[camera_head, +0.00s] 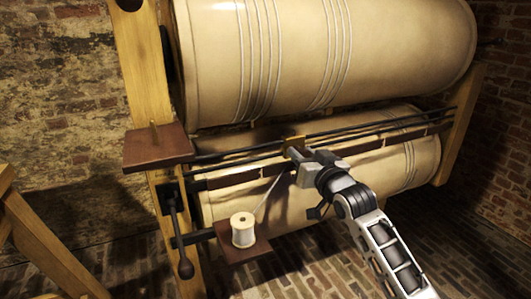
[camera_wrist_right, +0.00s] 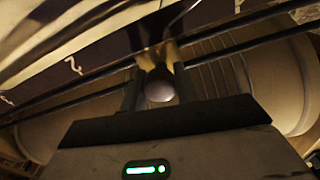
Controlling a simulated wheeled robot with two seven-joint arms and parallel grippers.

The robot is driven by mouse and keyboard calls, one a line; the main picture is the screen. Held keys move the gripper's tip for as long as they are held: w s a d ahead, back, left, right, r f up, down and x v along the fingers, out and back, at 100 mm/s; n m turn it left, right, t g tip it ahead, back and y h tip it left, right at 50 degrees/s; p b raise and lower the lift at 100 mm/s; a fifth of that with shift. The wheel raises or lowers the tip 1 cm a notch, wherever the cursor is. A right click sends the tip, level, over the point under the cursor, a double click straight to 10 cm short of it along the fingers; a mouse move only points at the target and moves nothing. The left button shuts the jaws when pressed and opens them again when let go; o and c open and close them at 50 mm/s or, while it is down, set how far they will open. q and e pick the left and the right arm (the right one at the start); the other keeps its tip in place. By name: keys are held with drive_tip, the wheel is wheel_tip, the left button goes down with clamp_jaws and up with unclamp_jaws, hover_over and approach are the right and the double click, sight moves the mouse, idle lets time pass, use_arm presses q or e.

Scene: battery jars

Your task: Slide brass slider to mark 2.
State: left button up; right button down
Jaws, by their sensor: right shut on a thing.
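The brass slider (camera_head: 294,142) sits on dark horizontal rods in front of the two large cream rollers, left of their middle. My right gripper (camera_head: 297,155) is at the slider from the front and below. In the right wrist view, the gripper's fingers (camera_wrist_right: 159,92) are shut on the slider's round knob, with the brass body (camera_wrist_right: 158,58) just beyond it. A white figure 2 (camera_wrist_right: 72,65) shows on the dark marked strip, left of the slider there. My left gripper is not in view.
A cream spool (camera_head: 243,231) stands on a small brown shelf (camera_head: 258,250), with a thread rising toward the slider. A brown shelf with a peg (camera_head: 157,146) and a dark crank (camera_head: 180,235) are on the left wooden post. The rods (camera_head: 400,122) run clear to the right.

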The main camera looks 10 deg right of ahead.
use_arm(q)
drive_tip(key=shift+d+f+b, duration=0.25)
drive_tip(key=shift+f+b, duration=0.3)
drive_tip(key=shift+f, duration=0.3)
use_arm(e)
drive_tip(key=w+d, duration=0.2)
drive_tip(key=d, duration=0.8)
drive_tip(key=shift+w+d, duration=0.25)
drive_tip(key=shift+d, duration=0.05)
drive_tip(key=c, duration=1.1)
unclamp_jaws()
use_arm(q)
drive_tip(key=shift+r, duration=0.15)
use_arm(e)
drive_tip(key=shift+o, duration=0.2)
drive_tip(key=shift+a, duration=0.1)
